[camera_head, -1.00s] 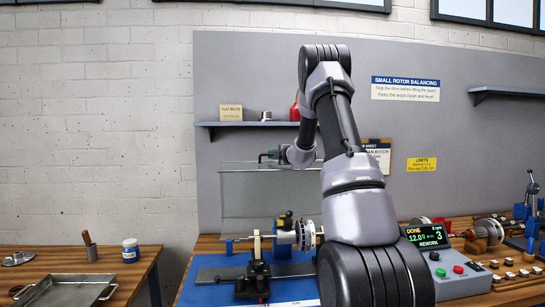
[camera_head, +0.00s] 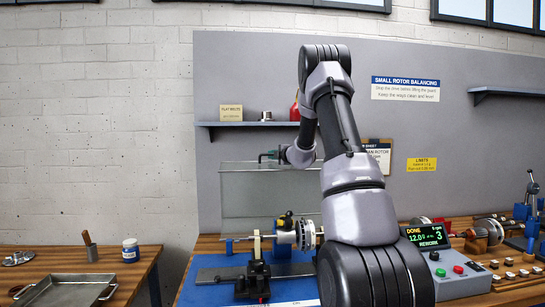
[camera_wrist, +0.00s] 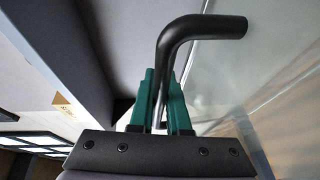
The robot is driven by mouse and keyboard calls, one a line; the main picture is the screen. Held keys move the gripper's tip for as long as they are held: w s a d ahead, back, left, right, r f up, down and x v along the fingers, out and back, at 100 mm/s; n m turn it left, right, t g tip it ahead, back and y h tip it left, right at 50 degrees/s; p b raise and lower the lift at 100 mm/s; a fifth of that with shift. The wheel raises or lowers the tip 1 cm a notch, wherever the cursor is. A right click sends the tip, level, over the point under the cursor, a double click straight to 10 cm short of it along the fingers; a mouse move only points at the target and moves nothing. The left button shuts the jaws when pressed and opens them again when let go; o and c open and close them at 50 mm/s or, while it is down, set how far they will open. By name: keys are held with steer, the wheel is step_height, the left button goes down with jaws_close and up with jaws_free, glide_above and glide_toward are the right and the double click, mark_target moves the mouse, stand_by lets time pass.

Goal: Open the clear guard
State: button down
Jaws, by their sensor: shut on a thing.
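The clear guard (camera_head: 262,200) shows in the head view as a see-through upright panel, behind and above the rotor (camera_head: 306,235) on the balancing machine. My gripper (camera_head: 268,157) is at the guard's top edge. In the wrist view, my gripper's green fingers (camera_wrist: 163,105) are closed around the guard's black bent handle (camera_wrist: 205,28). The clear panel (camera_wrist: 270,85) fills the right of that view. My arm hides the right part of the guard in the head view.
A control box (camera_head: 455,271) with a lit display reading DONE and REWORK stands right of my arm. A shelf (camera_head: 225,125) with small items hangs on the grey back panel behind the guard. A metal tray (camera_head: 66,279) lies on the left table.

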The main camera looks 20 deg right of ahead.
steer(key=shift+f, duration=0.1)
step_height(320, 180, up, 4)
steer(key=t, duration=0.2)
glide_above(276, 169)
steer(key=shift+w+f+n, duration=0.1)
steer(key=shift+f+n, duration=0.1)
steer(key=shift+n, duration=0.2)
steer(key=c, duration=1.2)
jaws_free()
steer(key=shift+o, duration=0.2)
steer(key=s+d, duration=0.1)
steer(key=s, duration=0.9)
steer(key=shift+s+d+f, duration=0.15)
steer(key=shift+s+f, duration=0.15)
steer(key=shift+f, duration=0.15)
